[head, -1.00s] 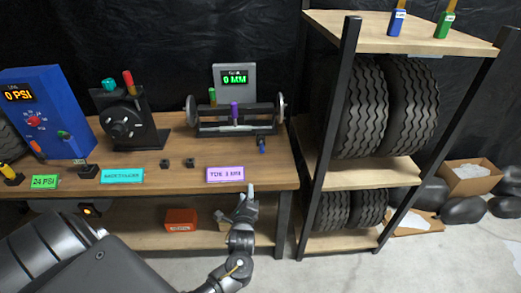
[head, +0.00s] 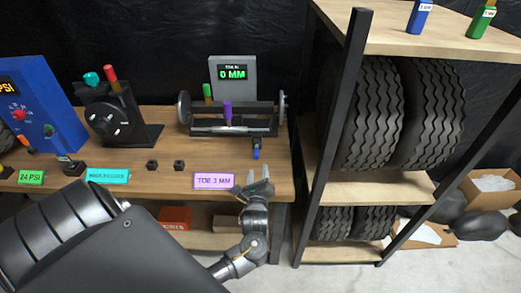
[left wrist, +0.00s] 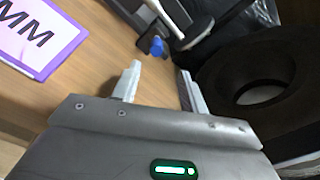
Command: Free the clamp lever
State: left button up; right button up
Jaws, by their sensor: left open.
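The toe rig (head: 232,131) is a dark frame with a bar and round end discs at the back right of the bench. A purple lever (head: 227,112) and a green lever (head: 207,92) stand upright on it. A small blue-handled lever (head: 256,149) sticks out at its front right; the blue handle also shows in the left wrist view (left wrist: 157,46). No label shows which one is the clamp lever. My left gripper (head: 255,187) is open and empty at the bench's front right edge, short of the blue handle and apart from it. My right gripper is not in view.
A purple-edged "TOE 3 MM" card (head: 214,181) lies left of my gripper. A display (head: 232,75) behind the rig reads 0 MM. A shelf post (head: 338,140) and tyres (head: 370,115) stand close on the right. Two small black blocks (head: 165,165) lie left.

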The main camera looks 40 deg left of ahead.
aim_at(256, 152)
pick_arm(q)
jog(key=shift+a, duration=0.25)
jog(key=shift+a+r, duration=0.1)
jog(key=shift+a, duration=0.2)
jog(key=x, duration=0.8)
jog(key=shift+w+a+b, duration=0.2)
jog(key=shift+a+b, duration=0.05)
jog(key=shift+b, duration=0.05)
jog(key=shift+w+a, duration=0.35)
jog(key=shift+w, duration=0.15)
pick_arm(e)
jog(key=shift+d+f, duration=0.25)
pick_arm(q)
jog(key=shift+c, duration=0.2)
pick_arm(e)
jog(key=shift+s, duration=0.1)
pick_arm(q)
grip_shut()
